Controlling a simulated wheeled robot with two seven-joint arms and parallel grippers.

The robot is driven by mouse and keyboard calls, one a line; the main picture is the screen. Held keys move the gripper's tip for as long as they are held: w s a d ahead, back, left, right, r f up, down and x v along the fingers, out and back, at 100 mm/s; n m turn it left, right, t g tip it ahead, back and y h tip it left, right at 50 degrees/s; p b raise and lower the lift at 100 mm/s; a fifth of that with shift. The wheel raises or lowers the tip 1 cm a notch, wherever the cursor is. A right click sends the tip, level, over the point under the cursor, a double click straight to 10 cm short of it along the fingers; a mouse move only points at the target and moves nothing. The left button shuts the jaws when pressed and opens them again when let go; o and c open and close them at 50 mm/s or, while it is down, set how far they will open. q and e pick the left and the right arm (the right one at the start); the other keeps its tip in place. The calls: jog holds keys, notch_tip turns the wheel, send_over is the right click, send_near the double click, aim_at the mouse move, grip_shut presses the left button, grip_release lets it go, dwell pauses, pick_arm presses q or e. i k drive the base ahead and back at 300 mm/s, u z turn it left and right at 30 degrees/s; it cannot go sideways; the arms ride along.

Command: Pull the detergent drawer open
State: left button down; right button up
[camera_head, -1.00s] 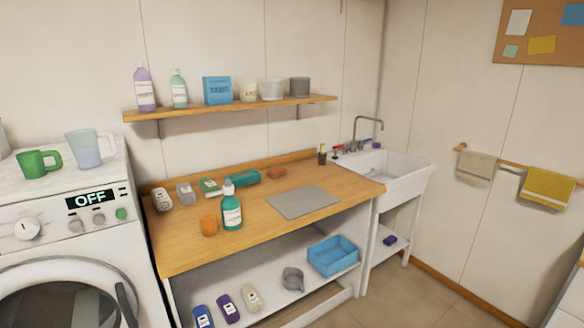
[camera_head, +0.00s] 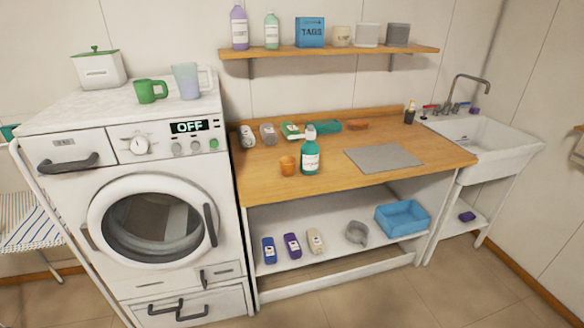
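The detergent drawer (camera_head: 65,148) is at the upper left of the white washing machine's (camera_head: 230,215) front. Its face looks flush with the panel, so it appears shut. A dark grey bar handle (camera_head: 68,163) runs across the lower part of its face. The dial and the display reading OFF are to its right. The round door below looks shut. Neither of my grippers shows in the head view, so where they are relative to the drawer cannot be seen.
A striped ironing board (camera_head: 40,230) is at the left. The wooden worktop (camera_head: 400,182) adjoins at the right. Bare floor (camera_head: 350,305) lies in front.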

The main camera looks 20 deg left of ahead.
aim_at(86, 148)
jog(key=u, duration=2.1)
jog(key=k, duration=0.5)
jog(key=z, duration=0.65)
jog(key=i, duration=1.3)
jog(key=u, duration=0.5)
